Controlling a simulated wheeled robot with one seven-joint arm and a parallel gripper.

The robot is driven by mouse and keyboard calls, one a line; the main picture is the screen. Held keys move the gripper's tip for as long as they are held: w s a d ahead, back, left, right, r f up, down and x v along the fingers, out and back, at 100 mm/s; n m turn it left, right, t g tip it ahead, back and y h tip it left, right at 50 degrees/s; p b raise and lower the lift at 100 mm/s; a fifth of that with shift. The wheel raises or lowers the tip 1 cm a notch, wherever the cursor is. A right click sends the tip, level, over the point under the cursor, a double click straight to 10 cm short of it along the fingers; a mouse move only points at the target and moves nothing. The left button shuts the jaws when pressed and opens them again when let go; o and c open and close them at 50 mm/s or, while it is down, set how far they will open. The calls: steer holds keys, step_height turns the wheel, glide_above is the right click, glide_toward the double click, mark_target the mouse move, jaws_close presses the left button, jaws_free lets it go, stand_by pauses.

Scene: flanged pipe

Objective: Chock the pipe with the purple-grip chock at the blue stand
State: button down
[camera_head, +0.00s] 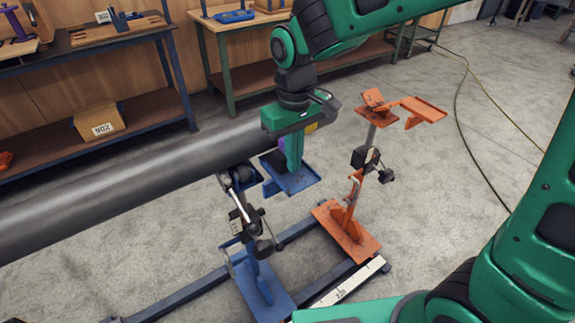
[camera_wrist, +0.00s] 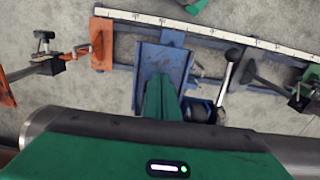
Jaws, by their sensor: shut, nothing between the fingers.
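The grey pipe (camera_head: 130,170) runs in from the left, and its end lies by the blue stand (camera_head: 262,285). The stand's blue side plate (camera_head: 293,182) sticks out to the right of the pipe; it also shows in the wrist view (camera_wrist: 150,60). My gripper (camera_head: 292,168) points down over this plate beside the pipe end. Its green fingers (camera_wrist: 160,98) are together and hold nothing. A small purple patch (camera_head: 281,144), perhaps the chock's grip, shows beside the fingers. The chock's body is mostly hidden, so I cannot tell whether it touches the pipe.
An orange stand (camera_head: 347,235) with an orange top plate (camera_head: 424,108) stands right of the gripper. A blue-framed bench (camera_head: 85,45) is behind the pipe, with a purple-handled item (camera_head: 14,22) on its left. A floor rail with a white scale (camera_head: 345,283) lies below.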

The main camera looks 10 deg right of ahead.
steer(key=shift+w+a, duration=0.1)
steer(key=shift+w, duration=0.2)
steer(key=shift+s, duration=0.1)
steer(key=shift+s+d, duration=0.25)
steer(key=shift+s, duration=0.05)
steer(key=s, duration=0.1)
steer(key=s+d, duration=0.1)
steer(key=r, duration=0.1)
steer(key=shift+s+d, duration=0.25)
steer(key=shift+s, duration=0.15)
step_height(320, 180, up, 9)
steer(key=d+f+m, duration=0.1)
steer(key=d+m, duration=0.2)
steer(key=d, duration=0.8)
steer(key=s+d+f+m, duration=0.3)
steer(key=s+d+m, duration=0.1)
steer(key=s+d, duration=0.5)
steer(key=s+d+f+m, duration=0.4)
steer(key=s+d, duration=0.4)
steer(key=d, duration=0.3)
steer(key=shift+s+d+m, duration=0.4)
steer(key=shift+m, duration=0.2)
